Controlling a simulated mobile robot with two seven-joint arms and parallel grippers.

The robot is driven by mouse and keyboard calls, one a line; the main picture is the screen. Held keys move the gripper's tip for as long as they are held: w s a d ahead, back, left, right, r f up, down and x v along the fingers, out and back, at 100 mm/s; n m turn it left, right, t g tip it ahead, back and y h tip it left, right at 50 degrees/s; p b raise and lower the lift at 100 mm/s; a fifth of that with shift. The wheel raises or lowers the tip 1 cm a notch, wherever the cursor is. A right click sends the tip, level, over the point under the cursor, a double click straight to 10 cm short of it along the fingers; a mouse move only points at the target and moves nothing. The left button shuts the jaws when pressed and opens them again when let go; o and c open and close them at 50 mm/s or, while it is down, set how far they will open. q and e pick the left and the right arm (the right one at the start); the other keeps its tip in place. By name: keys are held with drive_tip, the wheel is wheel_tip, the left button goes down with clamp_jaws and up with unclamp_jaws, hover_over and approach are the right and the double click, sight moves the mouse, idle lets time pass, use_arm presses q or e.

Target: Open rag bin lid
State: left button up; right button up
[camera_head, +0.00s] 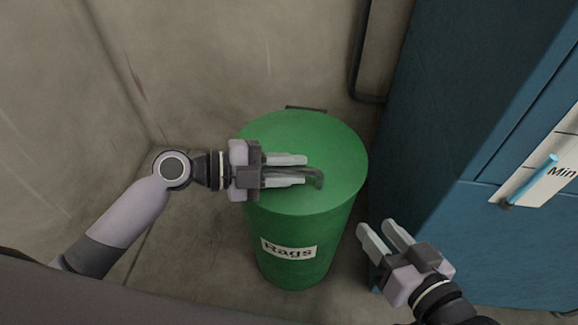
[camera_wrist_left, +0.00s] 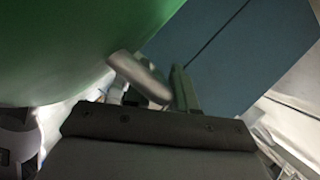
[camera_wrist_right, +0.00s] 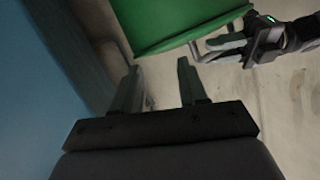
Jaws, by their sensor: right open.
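The green rag bin (camera_head: 300,250), labelled "Rags", stands upright on the floor with its round green lid (camera_head: 335,140) on top. A dark handle (camera_head: 319,181) sits on the lid. My left gripper (camera_head: 305,170) is over the lid, with its fingers beside the handle, which appears to pass between them; whether they grip it is unclear. In the left wrist view the left fingers (camera_wrist_left: 162,82) show close to a green surface (camera_wrist_left: 60,50). My right gripper (camera_head: 379,233) is open and empty, right of the bin. The right wrist view shows the bin (camera_wrist_right: 175,20) beyond its fingers.
A blue cabinet (camera_head: 450,130) stands close on the right, with a light-blue handle (camera_head: 530,180) and a partly visible label. A bare wall (camera_head: 190,60) is behind the bin, with a dark pipe (camera_head: 357,60). Some floor is free around the bin.

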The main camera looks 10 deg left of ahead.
use_arm(q)
drive_tip(key=shift+c, duration=0.3)
clamp_jaws()
drive_tip(key=shift+w+r+p, duration=0.1)
drive_tip(key=shift+r+p, duration=0.2)
drive_tip(key=shift+r, duration=0.1)
drive_tip(key=r+p, duration=0.1)
drive_tip(key=w+r+n+p, duration=0.1)
drive_tip(key=r, duration=0.1)
drive_tip(key=shift+r+g, duration=0.2)
drive_tip(key=shift+g, duration=0.2)
drive_tip(key=w+r+n+g+y+p, duration=0.1)
drive_tip(key=w+r+n+g+p, duration=0.1)
drive_tip(key=w+r+n+p, duration=0.2)
drive_tip(key=shift+w+r, duration=1.2)
drive_tip(key=shift+r, duration=0.95)
use_arm(e)
drive_tip(key=shift+s+d+r+g+h, duration=0.3)
drive_tip(key=shift+d+h, duration=0.15)
drive_tip(key=shift+d, duration=0.15)
drive_tip(key=shift+s+d+r+g+h, duration=0.2)
drive_tip(key=shift+d+r+h, duration=0.1)
drive_tip(key=shift+d+h, duration=0.2)
use_arm(q)
drive_tip(key=shift+o, duration=0.3)
unclamp_jaws()
drive_tip(key=shift+a, duration=0.1)
